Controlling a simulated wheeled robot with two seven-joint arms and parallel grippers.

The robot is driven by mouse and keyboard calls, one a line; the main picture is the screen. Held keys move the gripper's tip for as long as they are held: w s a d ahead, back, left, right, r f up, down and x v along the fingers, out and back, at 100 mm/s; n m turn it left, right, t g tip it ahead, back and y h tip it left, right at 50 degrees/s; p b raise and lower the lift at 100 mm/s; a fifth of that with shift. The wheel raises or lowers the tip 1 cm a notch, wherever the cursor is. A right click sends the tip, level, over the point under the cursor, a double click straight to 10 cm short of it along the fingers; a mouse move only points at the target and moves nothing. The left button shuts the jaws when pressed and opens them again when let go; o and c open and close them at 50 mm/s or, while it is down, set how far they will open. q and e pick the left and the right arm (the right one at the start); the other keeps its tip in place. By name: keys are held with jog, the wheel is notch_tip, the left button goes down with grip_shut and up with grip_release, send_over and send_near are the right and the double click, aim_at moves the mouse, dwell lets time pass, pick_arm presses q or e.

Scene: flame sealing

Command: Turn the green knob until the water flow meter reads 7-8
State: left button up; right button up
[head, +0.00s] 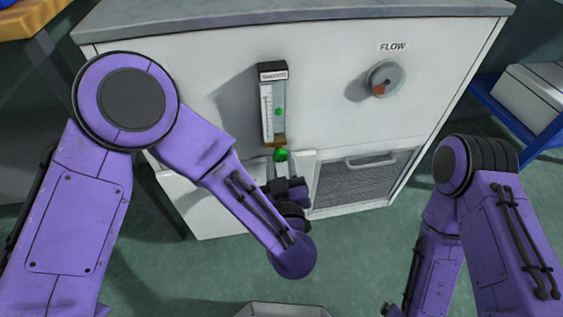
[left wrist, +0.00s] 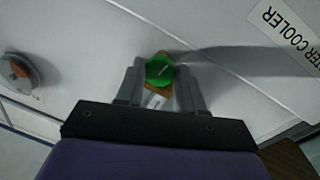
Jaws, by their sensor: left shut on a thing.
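The green knob (head: 281,155) sits at the foot of the water flow meter (head: 266,112) on the white cabinet front. The meter is an upright clear tube with a scale and a green float (head: 278,111) around mid-height; its numbers are too small to read. My left gripper (head: 282,164) comes up from below and is shut on the knob. In the left wrist view, the knob (left wrist: 159,70) lies between the two grey fingers, with a brown fitting behind it.
A blue rack (head: 515,125) stands at right. Green floor lies in front.

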pick_arm(q)
jog(key=n+p, duration=0.1)
jog(key=n, duration=0.3)
jog(key=shift+d+n+y+p, duration=0.15)
jog(key=shift+n+y+p, duration=0.2)
jog(key=shift+n, duration=1.55)
jog(key=shift+f+n+t, duration=0.1)
jog(key=shift+n+t, duration=0.2)
jog(key=o, duration=1)
jog(key=shift+o, duration=0.2)
